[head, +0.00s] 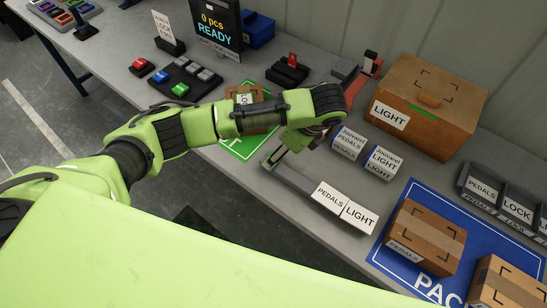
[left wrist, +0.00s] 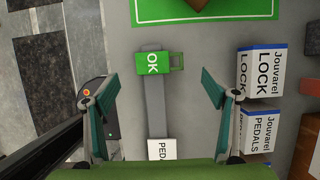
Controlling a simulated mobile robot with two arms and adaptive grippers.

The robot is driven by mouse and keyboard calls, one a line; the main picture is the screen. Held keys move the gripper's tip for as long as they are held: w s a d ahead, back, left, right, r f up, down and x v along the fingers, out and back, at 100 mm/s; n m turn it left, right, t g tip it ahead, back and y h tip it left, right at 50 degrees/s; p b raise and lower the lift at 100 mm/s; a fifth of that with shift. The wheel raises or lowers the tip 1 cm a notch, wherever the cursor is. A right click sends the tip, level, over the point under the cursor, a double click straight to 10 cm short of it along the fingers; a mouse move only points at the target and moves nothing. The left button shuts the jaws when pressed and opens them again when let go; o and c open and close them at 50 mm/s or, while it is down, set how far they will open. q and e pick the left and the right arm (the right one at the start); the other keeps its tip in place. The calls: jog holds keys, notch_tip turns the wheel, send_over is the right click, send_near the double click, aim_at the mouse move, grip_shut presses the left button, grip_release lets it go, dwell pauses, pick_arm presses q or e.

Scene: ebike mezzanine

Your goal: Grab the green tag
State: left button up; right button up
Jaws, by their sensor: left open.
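In the head view my left gripper (head: 279,158) points down at the strip's end and mostly hides the tag. My right gripper is not in view.
A green mat (head: 240,146) with a brown carton lies beyond the arm. Small white-and-blue boxes (head: 381,162) stand right of the strip. A large LIGHT carton (head: 428,100) stands at the back. Cartons rest on a blue mat (head: 420,196) at the right.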

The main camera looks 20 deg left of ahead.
pick_arm(q)
jog(key=shift+a+f, duration=0.15)
jog(key=shift+f, duration=0.1)
jog(key=p+x, duration=0.2)
jog(key=x, duration=0.1)
jog(key=shift+a+f, duration=0.1)
jog(key=shift+f, duration=0.2)
jog(key=shift+a+f, duration=0.2)
jog(key=shift+f, duration=0.3)
jog(key=c, duration=0.8)
